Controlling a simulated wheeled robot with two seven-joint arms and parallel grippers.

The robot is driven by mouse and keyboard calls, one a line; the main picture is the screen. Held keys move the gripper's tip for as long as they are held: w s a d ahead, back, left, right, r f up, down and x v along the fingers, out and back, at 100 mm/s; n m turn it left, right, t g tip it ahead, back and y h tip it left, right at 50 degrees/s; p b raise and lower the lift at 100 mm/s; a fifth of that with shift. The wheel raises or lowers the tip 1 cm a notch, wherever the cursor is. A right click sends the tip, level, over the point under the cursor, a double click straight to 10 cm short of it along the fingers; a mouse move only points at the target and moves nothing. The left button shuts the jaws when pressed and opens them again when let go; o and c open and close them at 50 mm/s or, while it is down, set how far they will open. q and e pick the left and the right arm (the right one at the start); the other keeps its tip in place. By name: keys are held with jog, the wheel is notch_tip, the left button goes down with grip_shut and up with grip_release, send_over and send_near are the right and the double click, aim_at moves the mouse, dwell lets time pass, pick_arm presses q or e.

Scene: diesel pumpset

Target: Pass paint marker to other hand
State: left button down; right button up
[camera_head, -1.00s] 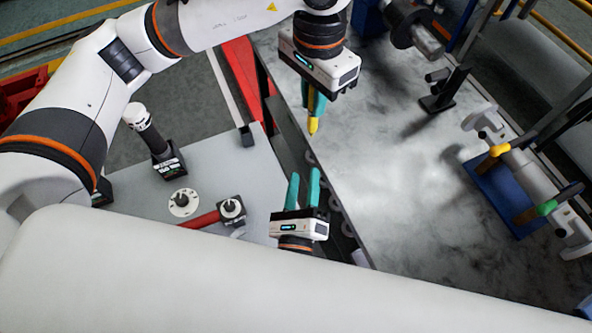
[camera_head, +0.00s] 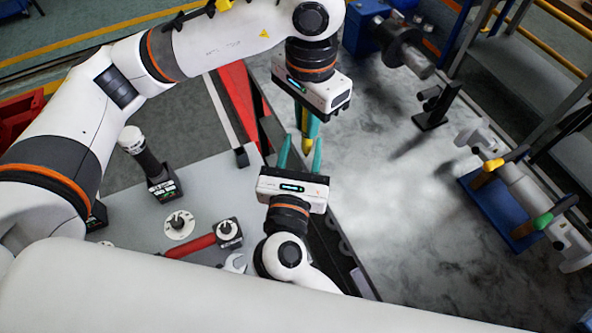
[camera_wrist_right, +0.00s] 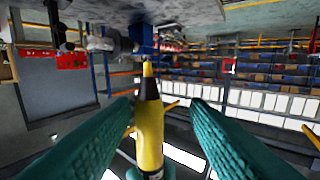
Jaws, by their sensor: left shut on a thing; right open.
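The paint marker (camera_head: 306,146) is yellow with a dark band and a yellow tip. My left gripper (camera_head: 307,122) comes down from the top and is shut on it, with the marker's yellow end sticking out below the teal fingers. My right gripper (camera_head: 300,155) points up from below, open, with its fingertips close to the marker's lower end. In the right wrist view the marker (camera_wrist_right: 149,130) stands upright between the two open teal fingers (camera_wrist_right: 165,115), with a gap visible on each side. The left fingers are mostly hidden behind the marker there.
A grey table (camera_head: 208,192) holds a red-handled tool (camera_head: 190,246), a round flanged part (camera_head: 179,224), a wrench (camera_head: 234,263) and a black-and-white power tool (camera_head: 150,164). A blue stand with a valved pipe (camera_head: 500,200) is at right. The marbled surface (camera_head: 390,220) is mostly clear.

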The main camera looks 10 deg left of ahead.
jog(key=shift+w, duration=1.4)
jog(key=shift+c, duration=0.2)
jog(key=shift+a, duration=0.15)
grip_shut()
pick_arm(q)
jog(key=c, duration=1.3)
grip_release()
jog(key=shift+r, duration=0.1)
